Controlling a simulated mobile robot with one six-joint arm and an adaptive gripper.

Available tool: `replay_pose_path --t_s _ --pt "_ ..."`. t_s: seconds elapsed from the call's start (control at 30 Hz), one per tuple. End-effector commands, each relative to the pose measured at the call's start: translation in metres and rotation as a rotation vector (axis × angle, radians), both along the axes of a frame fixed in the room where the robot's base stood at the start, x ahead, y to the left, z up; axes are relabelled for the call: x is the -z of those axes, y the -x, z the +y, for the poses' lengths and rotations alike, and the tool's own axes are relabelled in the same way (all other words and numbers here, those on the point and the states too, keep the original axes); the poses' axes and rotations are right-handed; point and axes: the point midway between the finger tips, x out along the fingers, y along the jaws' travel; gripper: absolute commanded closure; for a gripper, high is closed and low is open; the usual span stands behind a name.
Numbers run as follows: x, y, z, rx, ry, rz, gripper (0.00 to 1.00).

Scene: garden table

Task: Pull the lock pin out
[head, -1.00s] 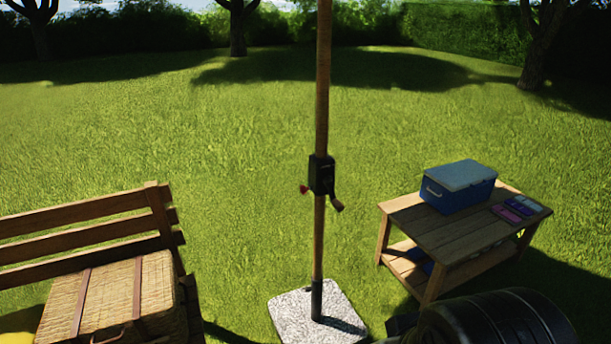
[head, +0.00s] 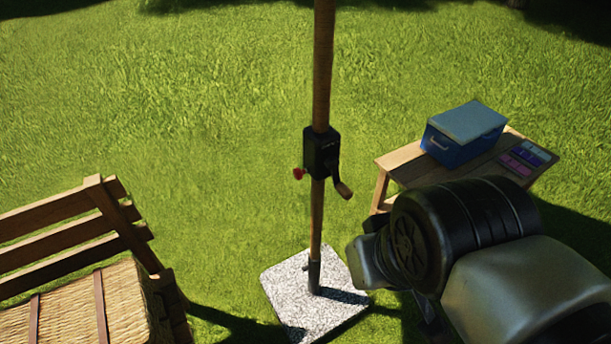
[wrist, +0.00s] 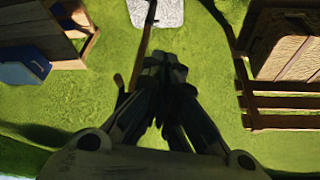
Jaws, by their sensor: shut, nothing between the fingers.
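A wooden pole (head: 323,75) stands upright and carries a black crank housing (head: 321,152). A small red knob (head: 298,174), which looks like the lock pin, sticks out of the housing's left side. A crank handle (head: 343,189) hangs on its right side. My gripper (wrist: 164,62) shows in the wrist view with its fingers together and nothing between them. The pole (wrist: 148,35) and crank handle (wrist: 118,82) appear beside and beyond the fingers there. The red knob is not visible in the wrist view. My gripper's fingers do not show in the head view.
The pole stands in a speckled stone base (head: 292,290). A wooden side table (head: 400,158) with a blue cooler (head: 462,135) is at right. Open grass lies behind the pole.

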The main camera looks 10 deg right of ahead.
Motion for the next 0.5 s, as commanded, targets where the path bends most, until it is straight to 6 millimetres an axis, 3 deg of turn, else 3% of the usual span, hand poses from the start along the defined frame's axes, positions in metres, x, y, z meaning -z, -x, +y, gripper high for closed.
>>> replay_pose_path --t_s 0.27,0.5 --pt "0.007 -0.003 -0.009 -0.104 0.095 0.090 1.00" --pt "0.024 -0.027 -0.050 -0.591 0.483 0.462 1.00"
